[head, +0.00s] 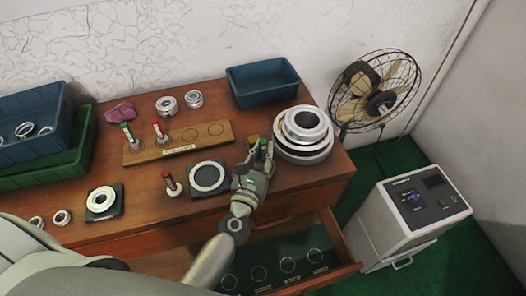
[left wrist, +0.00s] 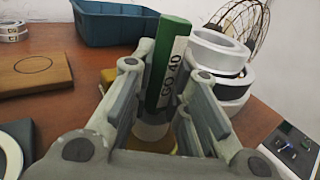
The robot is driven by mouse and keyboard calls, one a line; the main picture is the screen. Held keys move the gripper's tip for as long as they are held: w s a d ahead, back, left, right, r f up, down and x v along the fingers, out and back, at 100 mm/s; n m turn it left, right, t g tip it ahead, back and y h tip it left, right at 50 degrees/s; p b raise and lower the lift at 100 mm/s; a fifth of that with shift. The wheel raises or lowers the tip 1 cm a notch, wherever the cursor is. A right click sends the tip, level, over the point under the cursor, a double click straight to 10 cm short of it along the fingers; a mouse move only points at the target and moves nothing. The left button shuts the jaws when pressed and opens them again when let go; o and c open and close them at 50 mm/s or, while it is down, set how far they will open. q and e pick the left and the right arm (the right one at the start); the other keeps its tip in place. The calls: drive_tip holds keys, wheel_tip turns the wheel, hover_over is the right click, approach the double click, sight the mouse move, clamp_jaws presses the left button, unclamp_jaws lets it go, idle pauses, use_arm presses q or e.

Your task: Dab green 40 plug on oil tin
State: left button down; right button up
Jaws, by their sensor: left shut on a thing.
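My left gripper (head: 262,152) is shut on the green 40 plug (left wrist: 172,62), which has a green handle and a white label reading GO 40. The plug is nearly upright, with its grey lower end down between the fingers. In the head view the plug is small and partly hidden by the fingers. A yellowish patch below the plug in the left wrist view (left wrist: 160,147) looks like the oil tin, mostly hidden by my gripper. I cannot tell whether the plug touches it. My right gripper is not in view.
A wooden rack (head: 182,149) holds a green-topped and a red-topped plug. Another red-topped plug (head: 171,184) stands in front. Stacked rings (head: 304,133) are close right of my gripper. A blue bin (head: 262,84) is behind. An open drawer (head: 300,262) juts out in front.

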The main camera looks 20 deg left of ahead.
sight(263, 141)
use_arm(q)
drive_tip(key=shift+f, duration=0.1)
drive_tip(key=shift+f, duration=0.15)
idle(1.2)
wheel_tip(263, 141, up, 7)
drive_tip(key=p, duration=0.6)
drive_tip(key=shift+r, duration=0.2)
drive_tip(key=shift+f, duration=0.1)
idle(0.6)
